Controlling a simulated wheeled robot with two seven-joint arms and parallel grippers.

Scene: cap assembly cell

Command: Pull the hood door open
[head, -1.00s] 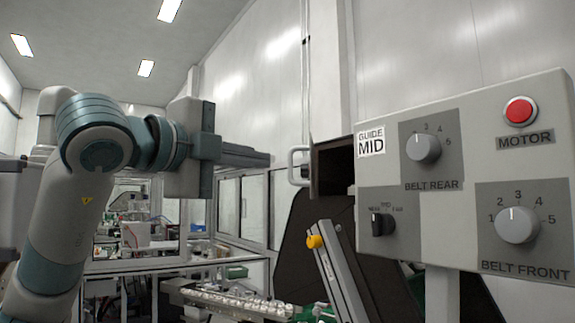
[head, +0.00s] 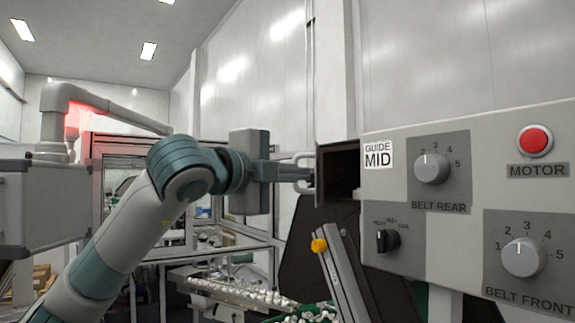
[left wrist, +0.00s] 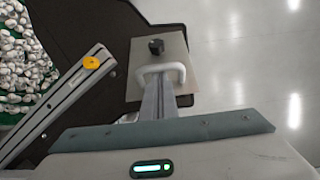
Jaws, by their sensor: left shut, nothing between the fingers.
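The hood door shows in the left wrist view as a beige plate (left wrist: 118,88) with a white looped handle (left wrist: 180,74) and a small black knob. In the head view the white handle (head: 301,157) stands out from the left side of a dark box-like opening (head: 338,160). My left gripper (head: 306,174) is shut and empty, pointing right, with its fingertips at the handle. In the left wrist view its fingers (left wrist: 158,88) reach into the handle's loop. I cannot tell whether they touch it. My right gripper is not in view.
A control panel (head: 400,140) with knobs and a red motor button (head: 535,141) stands close on the right. A slanted metal rail with a yellow knob (head: 319,245) stands below the handle. A tray of small white parts (head: 240,290) lies lower down.

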